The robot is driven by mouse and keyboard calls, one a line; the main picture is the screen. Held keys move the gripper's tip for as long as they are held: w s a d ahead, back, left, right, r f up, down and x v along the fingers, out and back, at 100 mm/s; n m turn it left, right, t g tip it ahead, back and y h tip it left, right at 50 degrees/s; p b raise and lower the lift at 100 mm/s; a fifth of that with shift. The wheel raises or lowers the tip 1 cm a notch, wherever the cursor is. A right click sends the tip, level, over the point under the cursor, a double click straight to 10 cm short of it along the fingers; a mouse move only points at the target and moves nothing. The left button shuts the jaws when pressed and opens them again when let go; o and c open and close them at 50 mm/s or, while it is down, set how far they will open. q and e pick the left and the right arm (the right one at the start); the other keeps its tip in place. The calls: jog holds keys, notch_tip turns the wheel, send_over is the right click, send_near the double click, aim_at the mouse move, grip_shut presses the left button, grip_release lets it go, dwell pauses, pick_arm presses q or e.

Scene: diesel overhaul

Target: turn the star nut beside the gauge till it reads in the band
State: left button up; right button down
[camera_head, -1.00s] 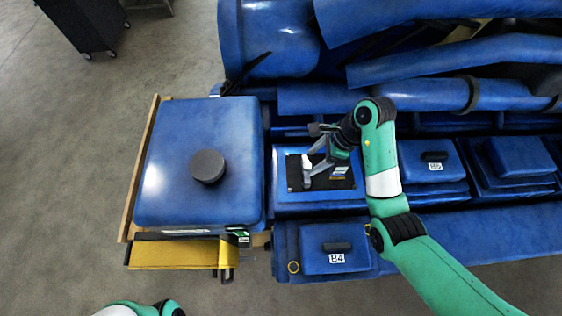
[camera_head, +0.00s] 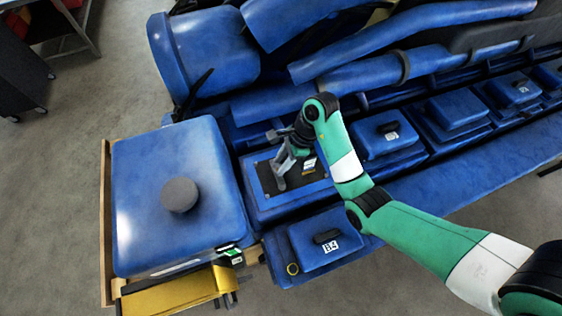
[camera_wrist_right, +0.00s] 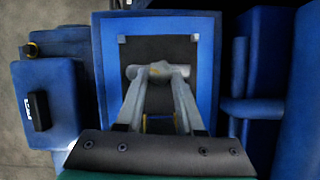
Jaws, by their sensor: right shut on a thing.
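A black plate (camera_head: 262,172) lies on top of a blue engine block cover (camera_head: 262,206); the plate also shows in the right wrist view (camera_wrist_right: 180,48). My right gripper (camera_head: 280,176) is over the left part of this plate, pointing down. In the right wrist view its fingers (camera_wrist_right: 158,72) come together on a small grey piece at the plate's middle, which I take for the star nut. The fingertips hide most of it. A small white and yellow label (camera_head: 309,166) shows beside the gripper. No gauge face or needle can be read. My left gripper is out of view.
A large blue box with a dark round knob (camera_head: 180,195) stands at left on a wooden base. Blue covers with black handles, one marked B4 (camera_head: 328,244), flank the plate. Large blue pipes (camera_head: 320,92) run behind.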

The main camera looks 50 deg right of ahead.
jog(key=m, duration=0.2)
jog(key=m+t+h, duration=0.1)
jog(key=m, duration=0.1)
jog(key=shift+s+a+m+h, duration=0.2)
jog(key=shift+m+h, duration=0.1)
jog(key=shift+m, duration=0.1)
jog(key=shift+r, duration=0.1)
jog(key=c, duration=0.5)
grip_release()
